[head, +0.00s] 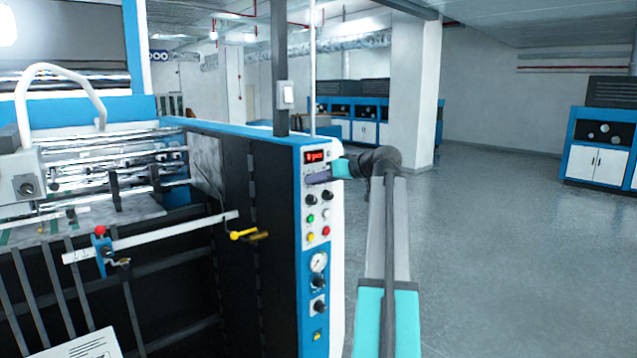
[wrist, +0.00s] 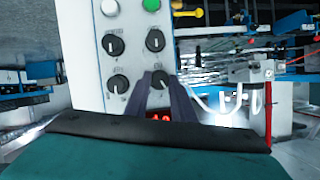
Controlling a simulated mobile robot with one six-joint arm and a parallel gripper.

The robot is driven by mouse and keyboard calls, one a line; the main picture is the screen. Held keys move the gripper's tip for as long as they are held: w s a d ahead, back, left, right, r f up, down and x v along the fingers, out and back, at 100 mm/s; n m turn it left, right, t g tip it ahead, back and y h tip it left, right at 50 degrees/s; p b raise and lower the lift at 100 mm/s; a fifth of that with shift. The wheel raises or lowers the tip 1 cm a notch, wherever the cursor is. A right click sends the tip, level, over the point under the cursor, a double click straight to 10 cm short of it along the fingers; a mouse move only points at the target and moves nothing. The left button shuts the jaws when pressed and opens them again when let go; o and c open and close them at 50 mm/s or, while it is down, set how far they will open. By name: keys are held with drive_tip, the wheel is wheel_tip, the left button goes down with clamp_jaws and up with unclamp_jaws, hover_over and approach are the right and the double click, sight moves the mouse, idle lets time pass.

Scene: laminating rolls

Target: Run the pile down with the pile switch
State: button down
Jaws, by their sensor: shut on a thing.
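The control panel (head: 316,240) is a white and blue column face on the machine, with a red-lit display (head: 314,156) at its top. My gripper (head: 312,180) is at the panel just below the display. In the wrist view, where the panel appears upside down, my gripper's dark fingers (wrist: 157,78) close around a black rotary switch (wrist: 160,79) in the row nearest the display. Three other black rotary switches show beside it, one of them next to it (wrist: 117,84). Their labels are too small to read, so I cannot tell which is the pile switch.
Below the switches are green, white, yellow and red buttons (head: 326,231), then a gauge (head: 318,262). The grey floor (head: 490,250) to the right is clear.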

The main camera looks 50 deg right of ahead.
drive_tip(key=shift+d+f+m+t+y+b, duration=0.15)
drive_tip(key=shift+m+t+y+b, duration=0.1)
drive_tip(key=shift+m+y, duration=0.6)
drive_tip(key=shift+d+m+t+y+b, duration=0.2)
drive_tip(key=shift+m+y, duration=0.25)
drive_tip(key=shift+m, duration=0.8)
drive_tip(key=shift+a, duration=0.1)
drive_tip(key=c, duration=1.5)
unclamp_jaws()
drive_tip(key=shift+s, duration=0.15)
drive_tip(key=b+v, duration=0.3)
drive_tip(key=v, duration=1)
drive_tip(key=shift+s+b, duration=0.3)
drive_tip(key=shift+b, duration=0.1)
